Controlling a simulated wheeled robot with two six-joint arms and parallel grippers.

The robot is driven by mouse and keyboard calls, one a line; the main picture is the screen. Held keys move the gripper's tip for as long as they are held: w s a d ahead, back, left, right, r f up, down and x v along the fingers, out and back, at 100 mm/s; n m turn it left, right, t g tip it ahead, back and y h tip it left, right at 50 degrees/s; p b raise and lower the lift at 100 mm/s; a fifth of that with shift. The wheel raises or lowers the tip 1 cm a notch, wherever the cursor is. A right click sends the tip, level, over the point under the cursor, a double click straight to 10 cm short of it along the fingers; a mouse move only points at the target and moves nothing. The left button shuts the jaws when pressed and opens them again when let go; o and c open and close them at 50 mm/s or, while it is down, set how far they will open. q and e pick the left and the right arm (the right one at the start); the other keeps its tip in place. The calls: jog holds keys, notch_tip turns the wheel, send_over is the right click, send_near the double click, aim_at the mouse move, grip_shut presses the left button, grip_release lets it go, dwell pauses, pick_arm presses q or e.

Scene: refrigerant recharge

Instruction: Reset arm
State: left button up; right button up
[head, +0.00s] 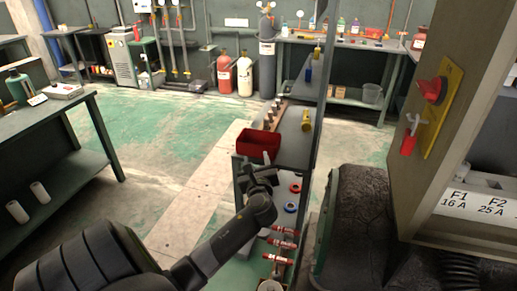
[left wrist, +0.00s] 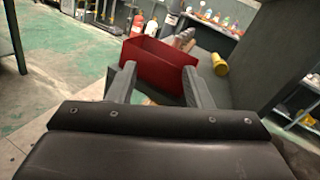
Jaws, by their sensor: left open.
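My left arm reaches in from the lower left of the head view, and my left gripper (head: 262,178) is at the near edge of a narrow grey bench. The left wrist view shows its two fingers (left wrist: 158,88) spread apart with nothing between them. A red open bin (head: 258,145) stands on the bench just beyond the fingers; it also shows in the left wrist view (left wrist: 160,62). I cannot tell whether the fingers touch the bin. My right gripper is not in view.
A yellow cylinder (head: 306,121) lies on the bench. Red valve fittings (head: 283,243) sit low beside it. A cabinet with a red switch (head: 432,90) stands close on the right. A green table (head: 60,122) is at left. The floor between is clear.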

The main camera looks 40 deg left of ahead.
pick_arm(q)
jog(key=shift+a, duration=0.1)
jog(key=s+d+f+n+g+h, duration=0.2)
jog(key=s+f+n+h, duration=0.15)
jog(key=f, duration=0.85)
jog(key=s+d+f+n+g+h, duration=0.1)
jog(key=s+f+n+g+h, duration=0.3)
jog(key=f, duration=0.8)
jog(key=s+d+f+n, duration=0.2)
jog(key=s+f, duration=0.4)
jog(key=f, duration=0.6)
jog(key=s+d+f+n+g+h, duration=0.1)
jog(key=s+d+f+n, duration=0.3)
jog(key=s, duration=0.6)
jog(key=s+d+f+n+g+h, duration=0.2)
jog(key=s+d+f+n, duration=0.2)
jog(key=s+f, duration=0.4)
jog(key=s+d+f+n+g+h, duration=0.1)
jog(key=s+d+f+n, duration=0.3)
jog(key=s, duration=1)
notch_tip(320, 180, down, 3)
jog(key=n+h, duration=0.1)
jog(key=n, duration=0.1)
jog(key=shift+s+d+n+g, duration=0.25)
jog(key=shift+d+n+g, duration=0.1)
jog(key=shift+d+g, duration=0.05)
jog(key=shift+r, duration=0.15)
